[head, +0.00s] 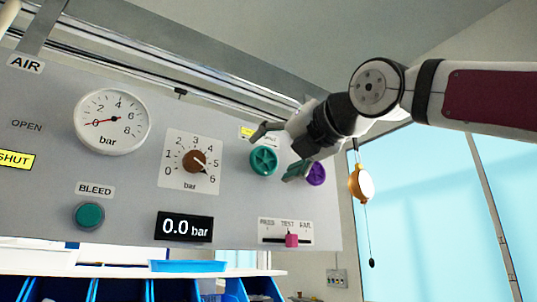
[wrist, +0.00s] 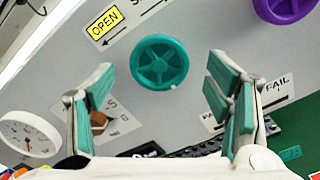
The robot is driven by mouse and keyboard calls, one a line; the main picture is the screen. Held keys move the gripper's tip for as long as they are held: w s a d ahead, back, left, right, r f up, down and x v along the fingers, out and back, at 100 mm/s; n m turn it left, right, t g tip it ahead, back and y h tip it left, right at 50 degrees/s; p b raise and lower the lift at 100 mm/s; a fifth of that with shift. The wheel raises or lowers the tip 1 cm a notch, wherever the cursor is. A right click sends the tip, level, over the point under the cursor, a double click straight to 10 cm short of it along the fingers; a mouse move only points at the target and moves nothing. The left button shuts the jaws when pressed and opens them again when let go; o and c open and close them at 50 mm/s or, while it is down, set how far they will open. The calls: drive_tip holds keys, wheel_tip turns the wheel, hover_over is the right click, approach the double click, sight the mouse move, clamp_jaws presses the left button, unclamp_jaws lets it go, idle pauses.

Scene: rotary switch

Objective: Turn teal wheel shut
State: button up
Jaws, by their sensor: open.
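The teal wheel (head: 263,160) is a round spoked handwheel on the grey panel. In the wrist view the teal wheel (wrist: 159,62) lies between and beyond the two fingertips. My gripper (head: 279,152) is open and empty in front of the panel, fingers spread to either side of the wheel; I see no contact. It also shows in the wrist view (wrist: 160,78), with teal finger pads. Above the wheel, a yellow-lit OPEN label (wrist: 104,20) sits beside an arrow and a cut-off label starting with S.
A purple wheel (head: 316,173) is close right, partly behind a finger. Left are a brown knob (head: 194,161), a pressure gauge (head: 112,121), a display (head: 184,226) reading 0.0 bar and a teal BLEED button (head: 89,215). A pink slider (head: 291,240) is below.

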sight(263, 162)
drive_tip(key=shift+x, duration=1.5)
drive_tip(key=c, duration=1.1)
